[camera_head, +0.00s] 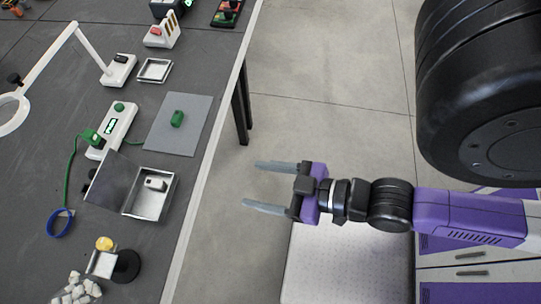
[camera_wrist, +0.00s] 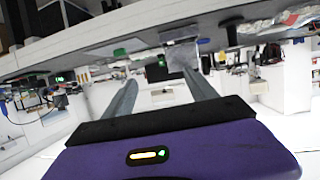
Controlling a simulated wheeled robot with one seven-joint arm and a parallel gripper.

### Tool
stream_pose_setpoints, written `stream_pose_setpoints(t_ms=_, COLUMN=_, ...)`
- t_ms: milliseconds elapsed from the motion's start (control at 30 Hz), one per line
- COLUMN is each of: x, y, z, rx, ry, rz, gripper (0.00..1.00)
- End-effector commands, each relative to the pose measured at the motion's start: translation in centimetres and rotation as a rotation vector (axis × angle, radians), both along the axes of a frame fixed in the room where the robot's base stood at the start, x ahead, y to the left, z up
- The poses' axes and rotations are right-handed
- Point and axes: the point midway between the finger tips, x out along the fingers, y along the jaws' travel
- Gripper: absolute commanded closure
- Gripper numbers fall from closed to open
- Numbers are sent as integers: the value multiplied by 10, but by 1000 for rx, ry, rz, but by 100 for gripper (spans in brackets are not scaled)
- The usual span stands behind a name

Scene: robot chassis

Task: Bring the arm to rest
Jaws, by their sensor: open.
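My gripper (camera_head: 252,183) is open and empty. In the head view it is in the air beyond the table's right edge, above the floor, with its two grey fingers pointing left toward the table. My black and purple arm reaches in from the right. In the wrist view the two fingers (camera_wrist: 163,92) stand apart with nothing between them, and the picture of the room beyond is tilted.
The dark table (camera_head: 60,180) lies left of my gripper. It bears a grey mat (camera_head: 190,138) with a green block (camera_head: 177,119), an open metal box (camera_head: 158,208), a white lamp (camera_head: 118,70) and a black round stand (camera_head: 127,265). Bare floor (camera_head: 330,70) lies beyond the table's edge.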

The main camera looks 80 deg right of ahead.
Motion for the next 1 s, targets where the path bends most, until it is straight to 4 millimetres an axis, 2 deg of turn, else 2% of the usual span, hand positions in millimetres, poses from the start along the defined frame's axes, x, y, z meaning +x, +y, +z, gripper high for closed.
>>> stream_pose_setpoints(t_ms=100, x=-16, y=17, z=25, rx=16, ry=-45, rz=56, gripper=34)
stream_pose_setpoints(t_ms=233, x=-23, y=24, z=39, rx=26, ry=-73, rz=84, gripper=34)
stream_pose_setpoints(t_ms=1000, x=-23, y=25, z=40, rx=27, ry=-77, rz=86, gripper=34)
